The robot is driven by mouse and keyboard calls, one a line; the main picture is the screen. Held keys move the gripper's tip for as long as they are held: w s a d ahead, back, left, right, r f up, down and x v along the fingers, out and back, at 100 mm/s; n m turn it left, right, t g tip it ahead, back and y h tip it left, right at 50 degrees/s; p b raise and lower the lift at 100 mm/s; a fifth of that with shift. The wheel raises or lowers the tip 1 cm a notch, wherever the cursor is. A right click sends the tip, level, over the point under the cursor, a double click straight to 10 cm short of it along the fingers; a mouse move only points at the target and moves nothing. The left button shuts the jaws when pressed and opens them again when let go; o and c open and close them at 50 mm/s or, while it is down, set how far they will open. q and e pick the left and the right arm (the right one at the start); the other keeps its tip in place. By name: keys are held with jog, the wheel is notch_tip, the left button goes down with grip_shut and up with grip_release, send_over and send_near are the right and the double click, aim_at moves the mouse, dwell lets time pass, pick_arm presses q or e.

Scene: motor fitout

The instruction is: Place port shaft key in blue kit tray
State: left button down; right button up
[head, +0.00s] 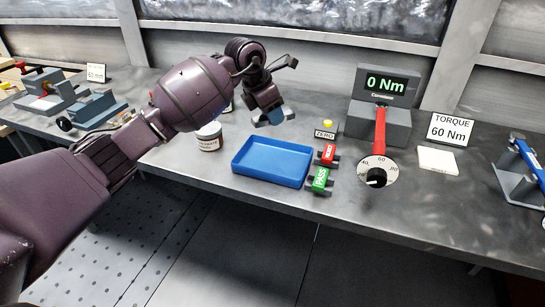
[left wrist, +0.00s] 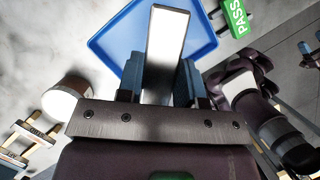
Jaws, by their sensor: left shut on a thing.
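The blue kit tray (head: 268,165) lies empty on the grey bench in the head view. My left gripper (head: 270,116) points down just behind the tray and above the bench. In the left wrist view the blue fingers of my left gripper (left wrist: 160,80) are shut on the port shaft key (left wrist: 168,42), a pale, smooth metal bar. The key reaches out past the fingertips. The tray (left wrist: 113,38) shows behind the key in that view. In the head view the key is hard to make out at the fingertips. My right gripper is not seen.
A white-lidded jar (head: 209,137) stands left of the tray. A red tag (head: 327,154) and a green PASS tag (head: 320,180) are close to its right. Further right are the torque tester (head: 381,120) with its red-handled wrench and a TORQUE sign (head: 450,128).

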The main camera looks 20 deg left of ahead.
aim_at(275, 162)
pick_arm(q)
notch_tip(275, 162, down, 14)
jog(key=shift+r+b, duration=0.15)
jog(key=shift+b, duration=0.35)
jog(key=shift+s+f, duration=0.1)
jog(key=shift+f, duration=0.15)
